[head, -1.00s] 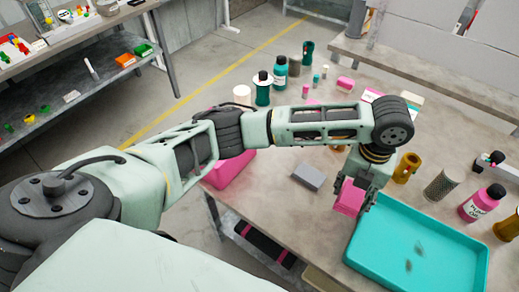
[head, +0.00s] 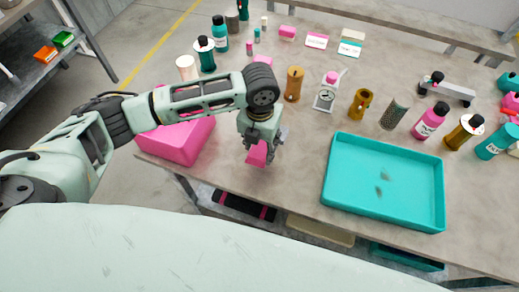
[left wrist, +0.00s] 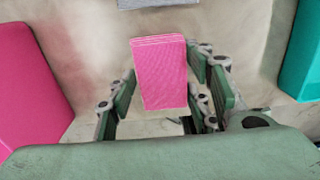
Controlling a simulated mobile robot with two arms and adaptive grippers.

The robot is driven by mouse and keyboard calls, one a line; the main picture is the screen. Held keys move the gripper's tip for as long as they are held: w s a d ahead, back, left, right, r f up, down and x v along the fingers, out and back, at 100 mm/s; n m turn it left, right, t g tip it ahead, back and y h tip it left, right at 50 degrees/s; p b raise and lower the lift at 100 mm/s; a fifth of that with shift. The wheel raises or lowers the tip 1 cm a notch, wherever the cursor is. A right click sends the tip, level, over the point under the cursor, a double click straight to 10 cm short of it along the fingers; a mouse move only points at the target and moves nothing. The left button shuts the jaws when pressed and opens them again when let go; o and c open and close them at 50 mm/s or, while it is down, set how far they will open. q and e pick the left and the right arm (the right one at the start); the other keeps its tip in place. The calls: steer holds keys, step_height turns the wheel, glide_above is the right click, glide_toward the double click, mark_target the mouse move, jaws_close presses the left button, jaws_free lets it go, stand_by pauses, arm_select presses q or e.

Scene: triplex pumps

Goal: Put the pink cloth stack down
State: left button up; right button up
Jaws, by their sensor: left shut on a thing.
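The pink cloth stack (head: 257,153) is in my left gripper (head: 262,148), over the front part of the table (head: 290,190). In the left wrist view the stack (left wrist: 160,75) sits between the green finger pads of the gripper (left wrist: 165,95), which is shut on it. Bare table shows around it there. Whether the stack's underside touches the table cannot be told. My right gripper is not in view.
A teal tray (head: 333,172) lies to the right and a pink bin (head: 190,142) to the left. A grey block (left wrist: 155,3) lies just beyond the stack. Bottles and canisters stand farther back. Bare table lies between gripper and tray.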

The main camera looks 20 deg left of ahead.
mark_target(260, 153)
arm_select(q)
step_height(260, 153, down, 4)
steer(key=shift+r+p, duration=0.1)
steer(key=shift+p, duration=0.3)
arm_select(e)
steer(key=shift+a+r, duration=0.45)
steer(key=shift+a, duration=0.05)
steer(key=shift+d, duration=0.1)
arm_select(q)
steer(key=shift+f, duration=0.2)
steer(key=o, duration=1)
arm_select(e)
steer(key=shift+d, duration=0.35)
